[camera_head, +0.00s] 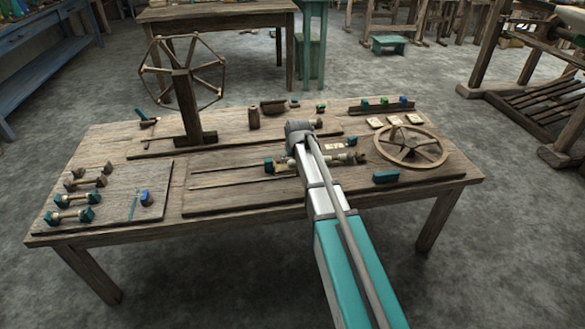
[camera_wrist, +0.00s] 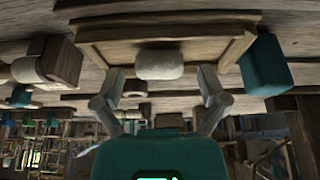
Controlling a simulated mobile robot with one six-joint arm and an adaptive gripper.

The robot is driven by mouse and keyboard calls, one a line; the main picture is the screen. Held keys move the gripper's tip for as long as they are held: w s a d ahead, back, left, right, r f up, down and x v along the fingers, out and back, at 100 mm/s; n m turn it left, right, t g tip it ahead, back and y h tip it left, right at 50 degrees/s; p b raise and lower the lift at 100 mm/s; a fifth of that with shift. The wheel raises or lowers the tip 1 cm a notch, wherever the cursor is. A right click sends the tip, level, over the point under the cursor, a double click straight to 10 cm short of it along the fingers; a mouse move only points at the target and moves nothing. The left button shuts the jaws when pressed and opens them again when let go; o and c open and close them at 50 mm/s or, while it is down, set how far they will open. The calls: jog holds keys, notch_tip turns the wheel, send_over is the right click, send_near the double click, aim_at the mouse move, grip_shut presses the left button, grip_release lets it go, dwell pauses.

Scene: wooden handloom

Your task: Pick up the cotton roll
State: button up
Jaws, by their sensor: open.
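A white, rounded cotton roll (camera_wrist: 159,63) lies against a shallow wooden tray (camera_wrist: 110,33) in the wrist view. My gripper (camera_wrist: 160,76) is open, with one grey finger to each side of the roll in the picture. A gap shows between each fingertip and the roll, and nothing is held. How far the roll is in depth from the fingertips I cannot tell. In the head view, my arm reaches over the middle of the wooden table (camera_head: 240,138). There I cannot make out my fingers or the roll.
A teal block (camera_wrist: 263,65) is right of the tray in the wrist view, and a wood-and-white piece (camera_wrist: 45,65) is left. In the head view, a spoked wheel (camera_head: 411,146) lies right of my arm. An upright wheel (camera_head: 181,72) stands at the left.

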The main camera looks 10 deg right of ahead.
jog(key=shift+w+f, duration=0.1)
jog(key=shift+f, duration=0.15)
dwell(0.4)
jog(key=c, duration=0.8)
